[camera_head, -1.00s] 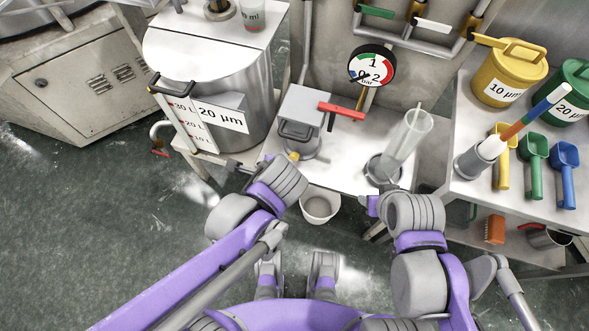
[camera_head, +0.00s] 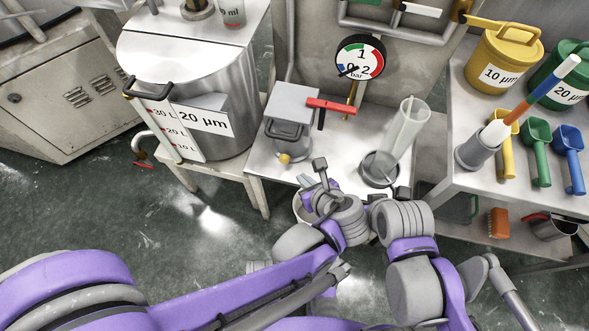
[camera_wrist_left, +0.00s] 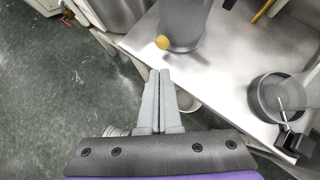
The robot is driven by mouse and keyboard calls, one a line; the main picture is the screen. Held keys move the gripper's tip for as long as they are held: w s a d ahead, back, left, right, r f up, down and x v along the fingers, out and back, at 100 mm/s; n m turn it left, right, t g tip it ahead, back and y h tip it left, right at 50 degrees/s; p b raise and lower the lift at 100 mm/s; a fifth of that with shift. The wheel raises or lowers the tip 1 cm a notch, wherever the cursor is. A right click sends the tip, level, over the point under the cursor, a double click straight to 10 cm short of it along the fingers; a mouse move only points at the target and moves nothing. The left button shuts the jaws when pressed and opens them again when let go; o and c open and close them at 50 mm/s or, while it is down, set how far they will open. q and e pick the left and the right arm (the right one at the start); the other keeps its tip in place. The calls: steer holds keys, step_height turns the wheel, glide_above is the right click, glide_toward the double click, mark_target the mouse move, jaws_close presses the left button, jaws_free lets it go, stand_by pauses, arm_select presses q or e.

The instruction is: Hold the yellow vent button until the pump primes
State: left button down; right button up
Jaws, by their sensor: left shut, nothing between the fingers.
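A clear tube stands in a grey cup (camera_head: 380,170) right of the pump. A pressure gauge (camera_head: 360,58) hangs behind. A steel tank (camera_head: 215,70) stands left. A bucket (camera_wrist_left: 187,99) is below the table edge. Scoops and tubs fill the right table.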

mark_target(285, 163)
arm_select(q)
steer(key=b+x, duration=0.3)
steer(key=x, duration=1)
steer(key=shift+w+a+f, duration=0.1)
steer(key=shift+f, duration=0.1)
